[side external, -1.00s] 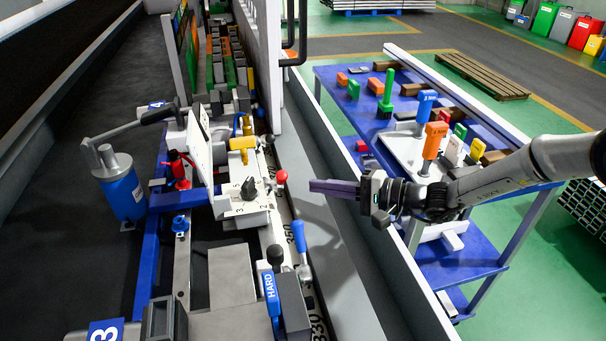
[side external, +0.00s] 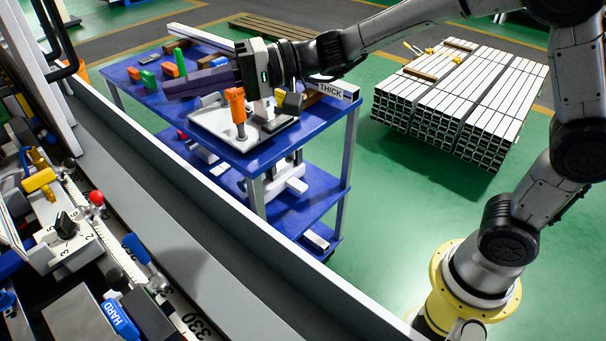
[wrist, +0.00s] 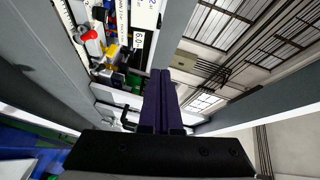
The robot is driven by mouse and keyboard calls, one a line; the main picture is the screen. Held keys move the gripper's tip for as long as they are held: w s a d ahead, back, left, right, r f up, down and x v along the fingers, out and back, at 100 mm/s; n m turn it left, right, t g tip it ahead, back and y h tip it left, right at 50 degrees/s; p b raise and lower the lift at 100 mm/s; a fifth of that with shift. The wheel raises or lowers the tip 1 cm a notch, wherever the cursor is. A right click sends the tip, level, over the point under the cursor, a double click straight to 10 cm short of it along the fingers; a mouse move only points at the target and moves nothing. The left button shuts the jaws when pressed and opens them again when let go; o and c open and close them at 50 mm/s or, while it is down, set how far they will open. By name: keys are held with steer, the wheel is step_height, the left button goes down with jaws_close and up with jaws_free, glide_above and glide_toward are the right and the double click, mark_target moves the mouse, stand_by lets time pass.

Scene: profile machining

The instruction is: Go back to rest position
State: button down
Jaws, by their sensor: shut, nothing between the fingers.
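My gripper (side external: 168,88) is up in the air, and in the side external view it shows in front of the blue tool table (side external: 215,165). Its long dark purple fingers point left toward the machine and lie together with nothing between them. In the wrist view the two fingers (wrist: 158,88) run side by side, closed and empty. The fingers and wrist hide part of the tabletop and some of the tools there.
An orange-handled tool (side external: 238,106) stands in a white tray (side external: 208,122) on the table, below my wrist. The machine, with its red-knobbed lever (side external: 97,198) and blue HARD handle (side external: 122,318), is at left behind a grey rail (side external: 220,225). Stacked profiles (side external: 455,100) lie at the back right.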

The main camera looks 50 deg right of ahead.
steer(key=s+d+n+g+h, duration=0.2)
steer(key=s+d+n, duration=0.15)
steer(key=s, duration=0.55)
steer(key=s+d+n+g+h, duration=0.1)
steer(key=s+d+n+h, duration=0.2)
steer(key=s, duration=0.6)
steer(key=s+d+f+m+h, duration=0.1)
steer(key=s+d+f+h, duration=0.3)
steer(key=d, duration=0.5)
steer(key=s+d+f+m+h, duration=0.1)
steer(key=s+d+f+h, duration=0.4)
steer(key=d, duration=0.4)
step_height(320, 180, down, 2)
steer(key=shift+s+f+m+h, duration=0.2)
steer(key=shift+s+m+h, duration=0.15)
steer(key=shift+s, duration=0.1)
steer(key=shift+a, duration=0.1)
